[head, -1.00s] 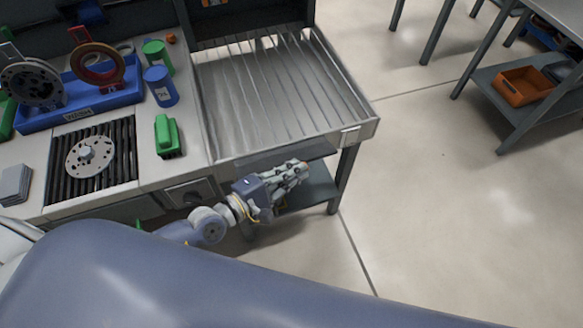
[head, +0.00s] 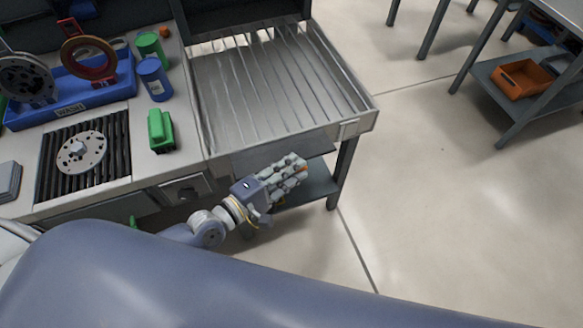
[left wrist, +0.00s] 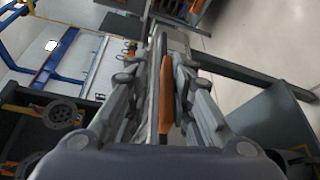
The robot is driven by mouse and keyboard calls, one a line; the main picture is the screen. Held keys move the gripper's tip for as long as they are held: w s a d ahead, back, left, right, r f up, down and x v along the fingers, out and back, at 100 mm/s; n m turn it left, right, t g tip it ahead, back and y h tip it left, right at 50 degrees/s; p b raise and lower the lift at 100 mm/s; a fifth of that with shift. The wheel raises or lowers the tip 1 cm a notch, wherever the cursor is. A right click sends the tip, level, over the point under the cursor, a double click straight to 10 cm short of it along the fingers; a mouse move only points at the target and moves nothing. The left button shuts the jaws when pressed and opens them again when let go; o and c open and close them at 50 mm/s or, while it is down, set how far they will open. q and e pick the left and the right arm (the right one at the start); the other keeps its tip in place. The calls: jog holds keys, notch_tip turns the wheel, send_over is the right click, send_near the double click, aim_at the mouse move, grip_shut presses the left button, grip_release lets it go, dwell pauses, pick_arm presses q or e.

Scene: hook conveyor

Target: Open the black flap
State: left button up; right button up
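The black flap (head: 280,150) shows in the head view as a dark flat panel along the front edge of the slatted metal table. My left gripper (head: 302,166) is just in front of and below it, fingers pointing right, overlapping its lower edge in the picture. I cannot tell whether they touch. My right gripper is not in view.
The slatted table (head: 270,90) is empty. On the left worktop stand a blue bin (head: 75,100), a blue can (head: 155,78), a green can (head: 150,46) and a green block (head: 160,130). A table leg (head: 342,175) stands right of the gripper.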

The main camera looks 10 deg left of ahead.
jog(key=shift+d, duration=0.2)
pick_arm(q)
jog(key=v, duration=1.2)
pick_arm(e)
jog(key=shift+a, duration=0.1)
